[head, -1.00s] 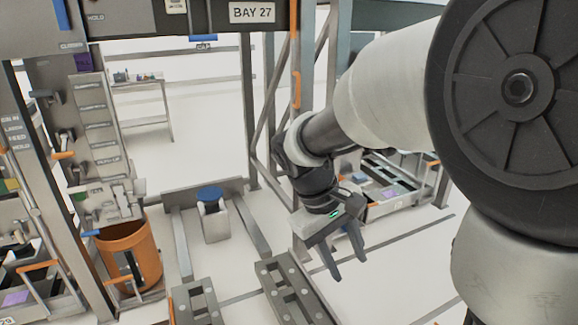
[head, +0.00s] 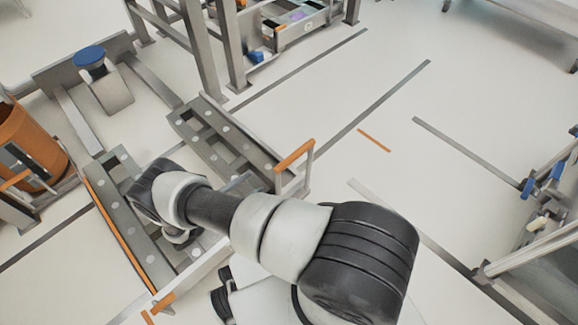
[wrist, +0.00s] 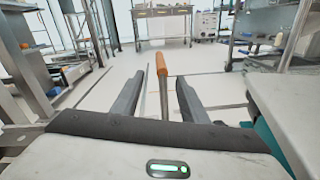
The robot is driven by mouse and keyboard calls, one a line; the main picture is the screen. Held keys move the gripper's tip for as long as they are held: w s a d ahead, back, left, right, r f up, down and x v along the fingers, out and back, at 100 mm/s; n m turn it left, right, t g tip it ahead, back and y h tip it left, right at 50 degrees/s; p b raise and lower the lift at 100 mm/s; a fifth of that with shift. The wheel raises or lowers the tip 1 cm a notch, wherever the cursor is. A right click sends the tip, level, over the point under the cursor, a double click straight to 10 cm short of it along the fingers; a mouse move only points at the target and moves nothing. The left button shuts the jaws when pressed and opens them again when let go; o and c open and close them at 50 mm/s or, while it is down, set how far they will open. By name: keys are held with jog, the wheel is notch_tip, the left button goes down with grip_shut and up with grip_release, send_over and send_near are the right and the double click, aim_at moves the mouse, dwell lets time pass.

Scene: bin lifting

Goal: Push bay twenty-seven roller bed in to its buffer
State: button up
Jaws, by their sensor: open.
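The roller bed shows in the head view as two grey rails with round rollers, a left rail (head: 113,162) and a right rail (head: 222,137). An orange handle (head: 294,155) on posts stands at its near right end. The buffer, a block with a blue round top (head: 89,56), stands at the far end, apart from the rails. I cannot tell how far off that handle is.
An orange bin (head: 30,145) stands left of the bed. Steel frame posts (head: 201,45) rise behind it, with a neighbouring bay's tray (head: 300,18) beyond. Racking with blue parts (head: 545,180) is at the right. The floor between is clear apart from flat strips.

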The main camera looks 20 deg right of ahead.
jog(key=f, duration=0.2)
send_near(289, 160)
jog(key=shift+n+t, duration=0.4)
jog(key=x, duration=0.3)
jog(key=f+x, duration=0.1)
jog(key=x, duration=0.6)
jog(key=shift+w+d+f+b, duration=0.15)
jog(key=shift+d+b, duration=0.1)
jog(key=shift+b, duration=0.15)
jog(key=shift+c, duration=0.4)
grip_shut()
